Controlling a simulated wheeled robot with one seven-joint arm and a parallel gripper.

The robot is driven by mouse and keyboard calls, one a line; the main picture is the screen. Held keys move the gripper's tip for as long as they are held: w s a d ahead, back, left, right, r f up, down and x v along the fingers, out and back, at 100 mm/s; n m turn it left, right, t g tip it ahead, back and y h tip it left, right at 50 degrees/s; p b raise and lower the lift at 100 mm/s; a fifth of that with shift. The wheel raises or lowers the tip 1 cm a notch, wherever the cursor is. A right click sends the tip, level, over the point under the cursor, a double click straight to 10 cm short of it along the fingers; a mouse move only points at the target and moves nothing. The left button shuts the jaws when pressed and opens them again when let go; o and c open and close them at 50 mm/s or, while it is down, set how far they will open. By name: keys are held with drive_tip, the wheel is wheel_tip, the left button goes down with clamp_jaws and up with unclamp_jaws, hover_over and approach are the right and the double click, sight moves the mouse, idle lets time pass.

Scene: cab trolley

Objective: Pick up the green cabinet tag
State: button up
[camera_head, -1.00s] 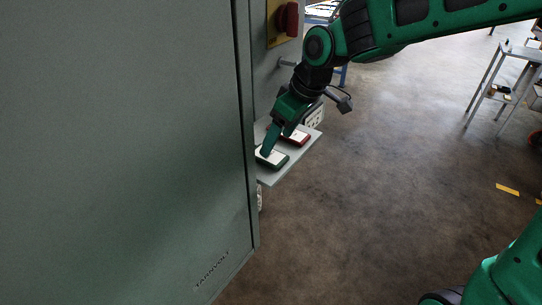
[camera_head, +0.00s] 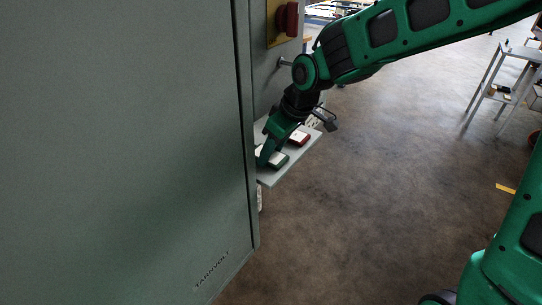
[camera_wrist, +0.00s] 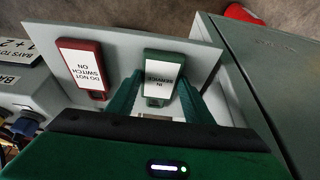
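The green cabinet tag (camera_wrist: 160,72) has a white label and lies flat on a small grey shelf on the cabinet's side. In the head view the green tag (camera_head: 279,161) shows at the shelf's near part, partly behind my gripper. My gripper (camera_wrist: 158,85) is open in the wrist view, with one finger on each side of the tag's lower end. I cannot tell whether the fingers touch it. In the head view my gripper (camera_head: 264,160) reaches down over the shelf.
A red tag (camera_wrist: 84,66) labelled "DO NOT SWITCH ON" lies beside the green one on the shelf (camera_head: 303,150). The large grey cabinet (camera_head: 130,150) stands close on the left. A red switch (camera_head: 287,19) sticks out above. A metal trolley (camera_head: 500,80) stands far right.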

sight(274, 155)
drive_tip(key=shift+r, duration=0.15)
drive_tip(key=shift+w+d+r, duration=0.1)
drive_tip(key=shift+d+r, duration=0.05)
drive_tip(key=shift+r, duration=0.05)
wheel_tip(274, 155, up, 6)
drive_tip(key=shift+r, duration=0.1)
drive_tip(key=w+d, duration=0.4)
drive_tip(key=d, duration=0.5)
drive_tip(key=w+d, duration=0.4)
drive_tip(key=d, duration=0.5)
